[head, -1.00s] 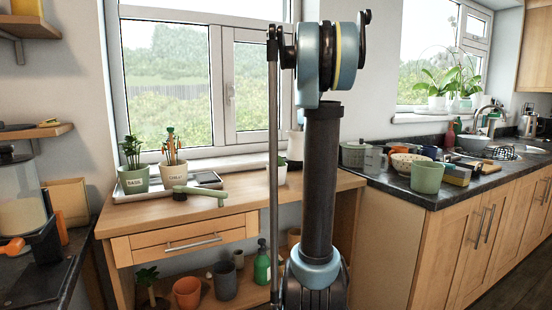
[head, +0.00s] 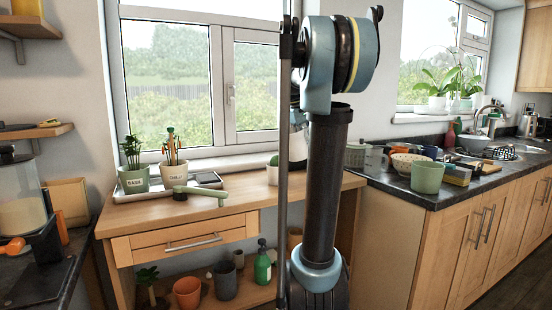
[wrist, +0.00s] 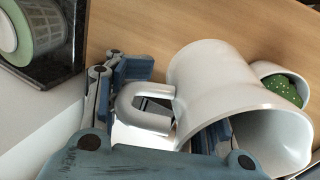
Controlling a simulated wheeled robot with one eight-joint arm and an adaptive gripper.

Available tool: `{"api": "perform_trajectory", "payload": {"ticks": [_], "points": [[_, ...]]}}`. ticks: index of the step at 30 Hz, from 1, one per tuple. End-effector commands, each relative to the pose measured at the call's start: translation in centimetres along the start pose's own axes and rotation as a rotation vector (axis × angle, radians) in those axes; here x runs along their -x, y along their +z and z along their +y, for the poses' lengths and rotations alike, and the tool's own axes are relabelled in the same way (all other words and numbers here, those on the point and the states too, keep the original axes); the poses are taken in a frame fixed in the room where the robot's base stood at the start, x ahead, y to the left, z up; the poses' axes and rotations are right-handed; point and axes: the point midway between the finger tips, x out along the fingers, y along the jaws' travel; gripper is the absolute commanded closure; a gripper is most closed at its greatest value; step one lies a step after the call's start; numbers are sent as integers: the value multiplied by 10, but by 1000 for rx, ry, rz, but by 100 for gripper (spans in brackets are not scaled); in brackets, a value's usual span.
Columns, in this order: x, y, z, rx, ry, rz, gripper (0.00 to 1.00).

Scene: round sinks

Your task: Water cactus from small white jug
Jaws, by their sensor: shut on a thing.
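The small white jug (wrist: 208,72) is large in the wrist view, its open mouth toward the lower right. My gripper (wrist: 172,102) is shut on its handle, with blue-padded fingers on either side. The cactus (wrist: 284,88) is a green dome with pale dots in a white pot, close beside the jug and partly hidden by it. In the head view, the cactus pot (head: 272,175) stands on the wooden table, left of my arm. Only a sliver of the jug shows there behind my arm, and my gripper is hidden. I cannot tell the jug's exact tilt or whether water flows.
The wooden table (head: 130,213) stands under the window. The dark sink counter (head: 400,184), with dishes, is to the right.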

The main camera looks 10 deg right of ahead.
Motion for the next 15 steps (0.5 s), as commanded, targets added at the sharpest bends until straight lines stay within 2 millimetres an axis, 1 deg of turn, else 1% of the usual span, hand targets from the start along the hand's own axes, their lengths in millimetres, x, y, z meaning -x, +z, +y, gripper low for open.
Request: {"api": "perform_trajectory", "payload": {"ticks": [4,15], "points": [[4,-1,-5,3,75,1,100],[30,-1,-12,2,259,-3,100]]}}
